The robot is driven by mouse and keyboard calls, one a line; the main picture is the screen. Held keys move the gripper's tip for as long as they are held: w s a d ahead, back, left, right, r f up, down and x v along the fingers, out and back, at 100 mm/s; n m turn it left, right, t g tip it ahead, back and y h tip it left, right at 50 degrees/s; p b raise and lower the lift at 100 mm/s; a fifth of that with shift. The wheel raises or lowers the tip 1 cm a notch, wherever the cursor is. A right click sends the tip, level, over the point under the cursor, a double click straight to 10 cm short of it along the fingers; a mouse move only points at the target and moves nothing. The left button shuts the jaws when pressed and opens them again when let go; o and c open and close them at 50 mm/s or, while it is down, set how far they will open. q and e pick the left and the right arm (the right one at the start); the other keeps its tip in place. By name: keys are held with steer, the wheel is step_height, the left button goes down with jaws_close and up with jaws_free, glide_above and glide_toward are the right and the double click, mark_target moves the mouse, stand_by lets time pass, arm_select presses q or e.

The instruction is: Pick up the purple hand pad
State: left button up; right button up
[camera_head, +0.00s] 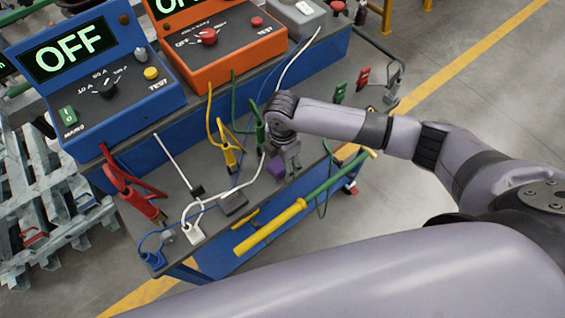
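The purple hand pad (276,166) lies on the grey top of the blue workbench, near its front edge. It shows only as a small purple patch, and part of it is hidden by my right gripper. My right gripper (291,165) points down just right of the pad and very close to it. I cannot tell whether it touches the pad or whether its fingers are open. My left gripper is out of view.
A blue box (98,75) and an orange box (215,45) stand at the back of the bench. A red clamp (140,200), a yellow clamp (229,157) and cables lie around. A yellow-green rod (270,228) runs along the front edge.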

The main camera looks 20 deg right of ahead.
steer(key=shift+c, duration=0.3)
steer(key=c, duration=1.2)
step_height(320, 180, up, 20)
steer(key=b, duration=0.2)
